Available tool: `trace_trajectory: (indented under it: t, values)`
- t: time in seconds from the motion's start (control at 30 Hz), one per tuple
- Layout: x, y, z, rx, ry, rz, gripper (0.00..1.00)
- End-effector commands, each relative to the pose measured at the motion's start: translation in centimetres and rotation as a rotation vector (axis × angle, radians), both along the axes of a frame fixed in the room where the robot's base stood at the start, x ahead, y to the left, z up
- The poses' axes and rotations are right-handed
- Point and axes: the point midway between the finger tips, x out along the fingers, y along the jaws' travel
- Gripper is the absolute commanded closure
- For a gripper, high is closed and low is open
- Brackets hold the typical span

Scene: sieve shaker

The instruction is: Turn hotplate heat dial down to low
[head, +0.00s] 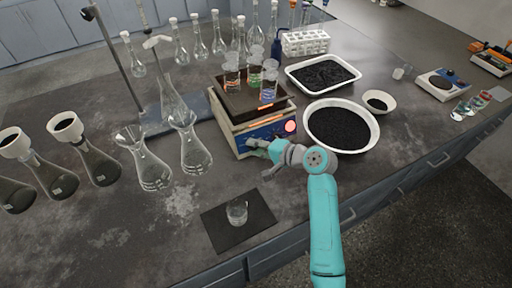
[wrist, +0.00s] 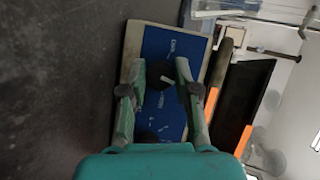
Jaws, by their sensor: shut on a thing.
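The hotplate (head: 240,137) stands on the bench with a blue front panel and a dark top plate. In the wrist view its blue panel (wrist: 152,126) carries pale markings and a round black dial (wrist: 159,76) with a pale pointer line. My gripper (head: 258,147) is at the left part of the front panel in the head view. In the wrist view the fingers of my gripper (wrist: 160,74) sit on either side of the dial, shut on it. The dial is hidden by the gripper in the head view. The small print by the dial is too blurred to read.
Beakers with coloured contents (head: 268,92) stand on the hotplate top. A bowl of black grains (head: 372,146) is close to the right of my arm. A glass beaker (head: 237,211) stands on a dark mat (head: 213,222) in front. Flasks (head: 188,145) stand to the left.

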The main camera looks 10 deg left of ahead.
Motion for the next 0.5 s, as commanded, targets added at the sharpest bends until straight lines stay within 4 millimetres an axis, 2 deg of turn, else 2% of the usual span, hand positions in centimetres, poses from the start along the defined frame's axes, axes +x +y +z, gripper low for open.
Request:
trace_trajectory:
  t: [0.5]
  values:
    - [-0.01, 0.15, 0.16, -0.352, -0.237, 0.17, 1.0]
